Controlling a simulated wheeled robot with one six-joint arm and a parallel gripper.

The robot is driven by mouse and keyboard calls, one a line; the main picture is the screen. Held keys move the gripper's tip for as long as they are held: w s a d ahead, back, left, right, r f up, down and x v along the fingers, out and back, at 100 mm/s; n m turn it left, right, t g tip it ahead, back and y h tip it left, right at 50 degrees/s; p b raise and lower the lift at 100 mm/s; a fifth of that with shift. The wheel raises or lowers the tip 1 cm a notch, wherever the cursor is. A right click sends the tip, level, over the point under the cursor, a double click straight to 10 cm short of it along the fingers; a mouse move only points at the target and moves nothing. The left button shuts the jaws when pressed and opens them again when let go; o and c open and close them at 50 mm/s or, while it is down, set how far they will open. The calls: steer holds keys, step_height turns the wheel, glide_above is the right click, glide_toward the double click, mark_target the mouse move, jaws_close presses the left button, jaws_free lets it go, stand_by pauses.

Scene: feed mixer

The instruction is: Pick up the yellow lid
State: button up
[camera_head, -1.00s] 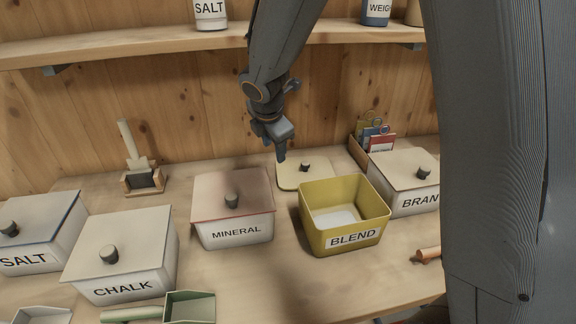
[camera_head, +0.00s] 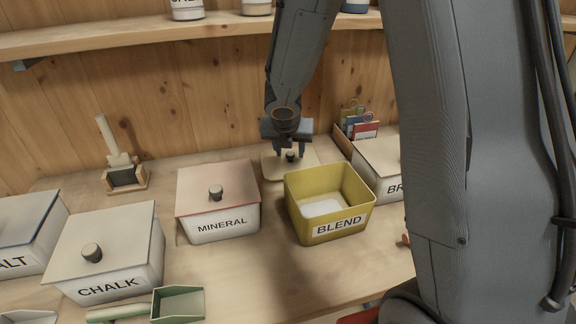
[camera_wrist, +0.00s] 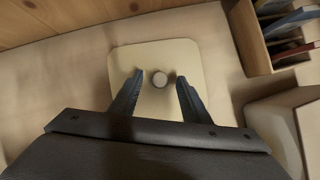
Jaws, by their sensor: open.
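The lid (camera_head: 272,170) lies flat on the bench behind the yellow BLEND bin (camera_head: 300,206). It looks cream with a thin yellowish edge and has a dark round knob (camera_head: 291,155). In the wrist view the lid (camera_wrist: 155,58) is a rounded square, with its knob (camera_wrist: 159,79) near the middle. My gripper (camera_head: 290,150) is over the lid, pointing down. In the wrist view my gripper (camera_wrist: 158,84) is open, with one finger on each side of the knob and gaps between. I cannot tell the exact height of the fingertips above the lid.
A lidded MINERAL bin (camera_head: 222,222) stands left of the BLEND bin, and a lidded BRAN bin (camera_head: 376,165) stands right. A wooden card holder (camera_head: 345,145) is right of the lid. The wooden wall rises behind, with a shelf (camera_head: 130,36) above.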

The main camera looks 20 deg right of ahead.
steer(key=shift+w+d+f, duration=0.1)
steer(key=shift+w+f, duration=0.05)
steer(key=shift+f, duration=0.15)
steer(key=shift+c, duration=0.5)
jaws_close()
steer(key=shift+r, duration=0.1)
